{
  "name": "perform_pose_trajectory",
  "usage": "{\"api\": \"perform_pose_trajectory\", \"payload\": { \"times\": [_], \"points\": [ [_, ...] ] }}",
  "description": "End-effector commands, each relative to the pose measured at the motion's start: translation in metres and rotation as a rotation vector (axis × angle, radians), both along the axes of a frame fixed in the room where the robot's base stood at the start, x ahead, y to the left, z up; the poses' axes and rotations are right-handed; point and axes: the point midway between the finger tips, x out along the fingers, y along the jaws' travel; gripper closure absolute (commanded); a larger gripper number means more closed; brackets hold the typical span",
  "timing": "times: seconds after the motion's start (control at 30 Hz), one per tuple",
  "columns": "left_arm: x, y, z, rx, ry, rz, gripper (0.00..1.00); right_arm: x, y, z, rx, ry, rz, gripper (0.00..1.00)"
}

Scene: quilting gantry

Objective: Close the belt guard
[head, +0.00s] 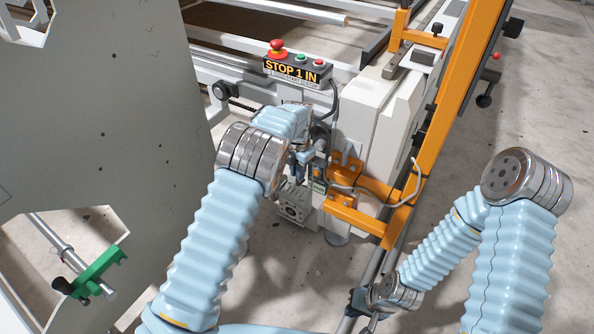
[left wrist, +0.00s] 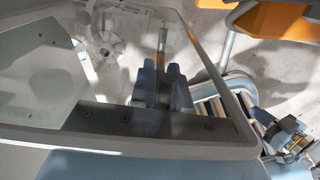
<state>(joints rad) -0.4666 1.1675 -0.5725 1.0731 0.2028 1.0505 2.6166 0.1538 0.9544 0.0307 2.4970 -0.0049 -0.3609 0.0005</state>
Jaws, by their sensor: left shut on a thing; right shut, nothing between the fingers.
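A clear panel with a grey rim, which looks like the belt guard (left wrist: 243,120), fills much of the left wrist view. A dark strip with screws runs along its lower edge. My left gripper (left wrist: 163,65) shows in the middle of that view, shut on a narrow part that seems to belong to the guard. In the head view my left gripper (head: 303,168) is low beside the machine end, and my own wrist mostly hides the guard there. My right gripper (head: 362,303) is shut and empty near a rail at the bottom, well apart from the guard.
A control box (head: 297,70) with a red stop button stands behind my left wrist. An orange bracket (head: 365,185) and white housing (head: 375,125) stand close on the right. A large grey plate (head: 95,130) fills the left. Floor is clear at far right.

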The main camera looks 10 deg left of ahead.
Motion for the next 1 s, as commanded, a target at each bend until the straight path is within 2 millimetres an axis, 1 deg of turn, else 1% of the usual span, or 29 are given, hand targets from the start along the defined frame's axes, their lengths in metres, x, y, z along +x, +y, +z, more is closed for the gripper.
{"api": "perform_pose_trajectory", "payload": {
  "times": [0.03, 0.1, 0.13, 0.23, 0.27, 0.57, 0.67, 0.9, 1.0],
  "points": [
    [-0.001, -0.004, 0.000, -0.005, 0.003, -0.005, 1.00, 0.000, 0.000, 0.000, 0.000, 0.000, 0.000, 1.00],
    [-0.001, -0.004, 0.000, -0.005, 0.003, -0.005, 1.00, 0.000, 0.000, 0.000, 0.000, 0.000, 0.000, 1.00],
    [-0.001, -0.004, 0.000, -0.005, 0.003, -0.005, 0.81, 0.000, 0.000, 0.000, 0.000, 0.000, 0.000, 1.00],
    [-0.001, -0.004, 0.000, -0.004, 0.003, -0.005, 0.66, 0.000, 0.000, 0.000, 0.000, 0.000, 0.000, 1.00],
    [-0.001, -0.003, 0.000, -0.004, 0.003, -0.005, 0.63, 0.000, 0.000, 0.000, 0.000, 0.000, 0.000, 1.00],
    [0.000, -0.002, 0.002, -0.002, 0.000, -0.003, 0.63, 0.000, 0.000, 0.000, 0.000, 0.000, 0.000, 1.00],
    [0.000, -0.002, 0.015, -0.002, -0.003, -0.004, 0.63, 0.000, 0.000, -0.001, 0.000, 0.000, 0.000, 1.00],
    [0.000, -0.003, 0.057, -0.003, -0.002, -0.005, 0.63, 0.000, 0.000, -0.003, 0.000, 0.000, 0.000, 1.00],
    [-0.001, -0.003, 0.068, -0.003, 0.000, -0.005, 0.63, 0.000, 0.000, -0.003, 0.000, 0.000, -0.001, 1.00]
  ]
}}
